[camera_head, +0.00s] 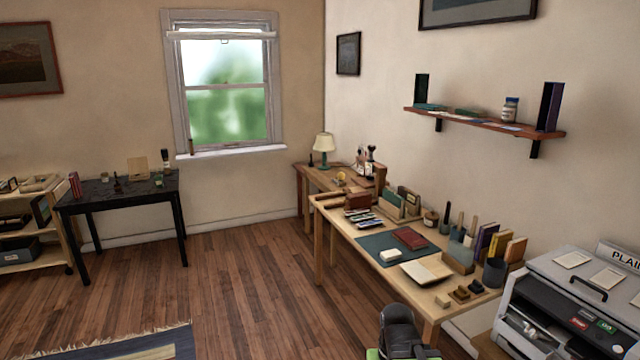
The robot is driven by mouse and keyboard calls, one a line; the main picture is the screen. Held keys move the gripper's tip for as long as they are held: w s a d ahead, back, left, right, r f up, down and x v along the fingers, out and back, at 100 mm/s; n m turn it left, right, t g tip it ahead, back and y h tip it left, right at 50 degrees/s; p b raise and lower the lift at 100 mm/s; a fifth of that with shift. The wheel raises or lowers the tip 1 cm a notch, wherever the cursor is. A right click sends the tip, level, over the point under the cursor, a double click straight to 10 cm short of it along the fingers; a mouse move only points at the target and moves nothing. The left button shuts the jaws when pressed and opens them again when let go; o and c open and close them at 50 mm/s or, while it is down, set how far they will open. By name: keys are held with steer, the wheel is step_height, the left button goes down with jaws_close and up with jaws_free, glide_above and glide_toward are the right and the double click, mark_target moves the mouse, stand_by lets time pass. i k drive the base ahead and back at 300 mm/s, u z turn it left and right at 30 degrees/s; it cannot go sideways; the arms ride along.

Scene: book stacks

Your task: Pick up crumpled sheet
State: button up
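I cannot clearly make out a crumpled sheet. A small white object (390,256) lies on the dark green mat (374,243) on the long wooden desk, but it is too small to tell whether it is crumpled paper. A dark shape with a bit of green at the bottom edge, in front of the desk, looks like part of my arm. I cannot make out the fingertips of my gripper or anything held in it.
The desk also bears a red book (409,238), an open cream tray or book (426,269), upright books and cups. A grey printer (570,300) stands at right. A black table (120,188) stands at left. The wooden floor (240,285) between is clear, with a rug (125,345) at the bottom left.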

mark_target(531, 331)
steer(key=k, duration=1.2)
steer(key=z, duration=0.7)
steer(key=i, duration=1.2)
steer(key=z, duration=0.55)
